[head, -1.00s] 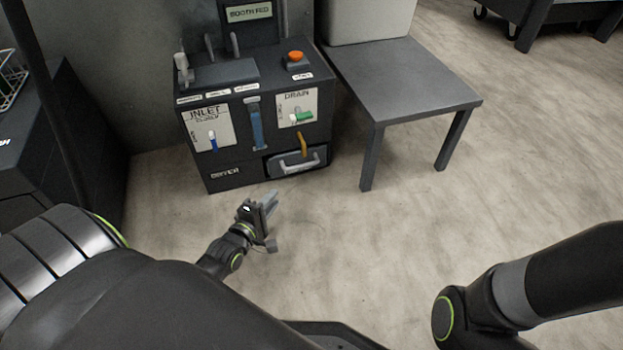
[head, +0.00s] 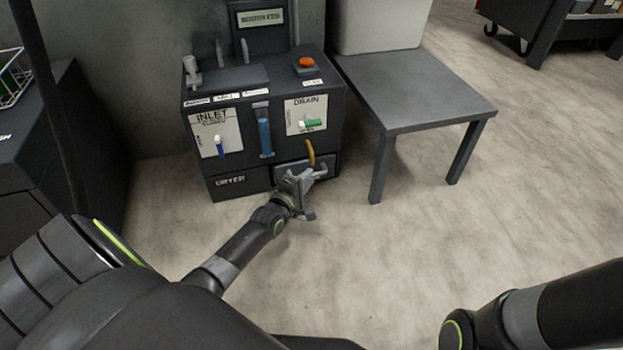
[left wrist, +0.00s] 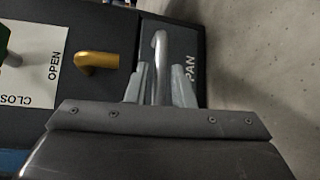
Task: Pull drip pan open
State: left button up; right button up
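The drip pan (left wrist: 186,48) is a dark grey drawer front with a light bar handle (left wrist: 160,45), low on the right of the black dryer cabinet. My right gripper is out of view; only part of that arm shows at lower right.
A yellow curved spout (head: 310,153) hangs just above the pan. The cabinet (head: 240,184) carries an inlet panel (head: 214,134) and a drain panel (head: 306,113) with a green lever. A grey table (head: 420,95) stands at right. The floor in front is clear.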

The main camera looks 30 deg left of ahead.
pick_arm(q)
jog(key=shift+w+a+f+b, duration=0.15)
jog(key=shift+w+b, duration=0.15)
jog(key=shift+w, duration=0.5)
jog(key=shift+w+d+f+b, duration=0.1)
jog(key=shift+w+b, duration=0.15)
jog(key=shift+w, duration=0.5)
grip_shut()
